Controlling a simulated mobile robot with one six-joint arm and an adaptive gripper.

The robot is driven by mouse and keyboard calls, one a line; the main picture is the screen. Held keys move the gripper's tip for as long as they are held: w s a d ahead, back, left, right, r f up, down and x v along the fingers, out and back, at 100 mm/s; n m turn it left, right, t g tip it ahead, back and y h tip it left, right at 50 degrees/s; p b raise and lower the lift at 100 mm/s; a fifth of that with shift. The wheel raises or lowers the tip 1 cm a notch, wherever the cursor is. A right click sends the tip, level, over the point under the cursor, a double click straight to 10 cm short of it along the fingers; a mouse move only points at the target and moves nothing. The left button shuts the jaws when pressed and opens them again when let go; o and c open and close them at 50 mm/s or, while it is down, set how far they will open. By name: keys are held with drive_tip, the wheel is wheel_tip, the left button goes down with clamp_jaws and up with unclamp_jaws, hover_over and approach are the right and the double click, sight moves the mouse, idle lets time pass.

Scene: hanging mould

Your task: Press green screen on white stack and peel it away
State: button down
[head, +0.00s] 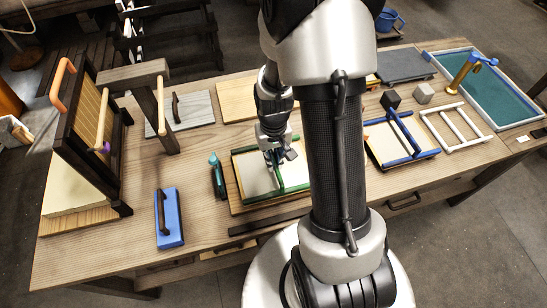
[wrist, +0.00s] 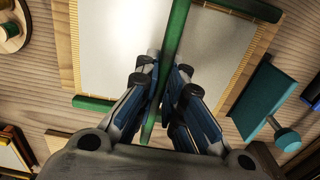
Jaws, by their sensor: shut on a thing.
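The green screen (head: 292,190) is a green frame with a bar across its middle, partly hidden by my arm. It lies over or very close above the white stack (head: 255,173), which sits on a wooden board; I cannot tell whether they touch. In the wrist view the green screen's middle bar (wrist: 176,30) runs between my fingers, with the white stack (wrist: 112,50) on both sides of it. My gripper (head: 275,158) points down over the screen, and in the wrist view my gripper (wrist: 163,88) is shut on that bar.
A teal tool (head: 217,175) lies close left of the board. A blue block with a handle (head: 169,217) is at the front left. A dark upright frame (head: 85,130) stands at far left. A blue frame (head: 402,138), a white frame (head: 455,125) and a teal-filled vat (head: 490,90) lie right.

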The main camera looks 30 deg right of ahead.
drive_tip(key=shift+s, duration=0.1)
drive_tip(key=shift+r+p, duration=1)
drive_tip(key=shift+r, duration=0.2)
drive_tip(key=shift+r, duration=0.15)
wheel_tip(320, 180, up, 7)
drive_tip(key=p, duration=0.5)
drive_tip(key=shift+p, duration=0.3)
